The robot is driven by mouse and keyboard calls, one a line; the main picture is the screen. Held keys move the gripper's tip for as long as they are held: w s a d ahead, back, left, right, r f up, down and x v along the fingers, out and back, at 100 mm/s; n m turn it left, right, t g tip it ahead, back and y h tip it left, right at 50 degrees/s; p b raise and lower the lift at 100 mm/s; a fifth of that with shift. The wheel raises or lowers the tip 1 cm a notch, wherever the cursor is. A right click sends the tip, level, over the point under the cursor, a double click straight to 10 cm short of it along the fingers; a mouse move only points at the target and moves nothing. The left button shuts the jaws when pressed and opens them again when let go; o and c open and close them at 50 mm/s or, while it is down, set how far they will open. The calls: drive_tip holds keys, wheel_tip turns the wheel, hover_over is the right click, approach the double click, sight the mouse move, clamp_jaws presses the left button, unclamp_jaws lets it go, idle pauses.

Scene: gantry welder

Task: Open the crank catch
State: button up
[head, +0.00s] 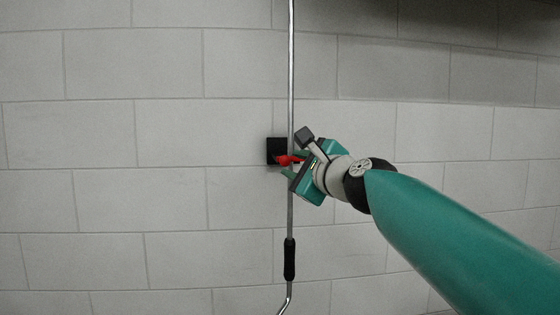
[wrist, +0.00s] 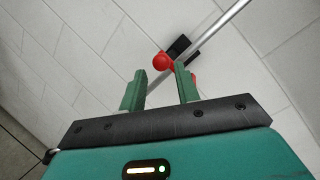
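The crank catch is a red piece (head: 285,160) on a black wall mount (head: 275,146), beside a vertical metal crank rod (head: 291,80). In the wrist view its round red knob (wrist: 163,61) lies at the mouth of my gripper (wrist: 160,71), between the fingertips or just beyond them. The two green fingers are apart, with a gap around the knob; I cannot tell if either touches it. A little more red shows beside the right finger. In the head view my gripper (head: 290,164) is at the catch from the right and partly hides it.
The rod passes close by my fingers and crosses the wrist view diagonally (wrist: 220,24). Lower down it has a black grip (head: 290,259) and bends left below that. The pale block wall (head: 150,130) is right behind the catch. The wall to the left is clear.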

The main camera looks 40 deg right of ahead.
sight(288, 161)
drive_tip(key=x, duration=0.7)
clamp_jaws()
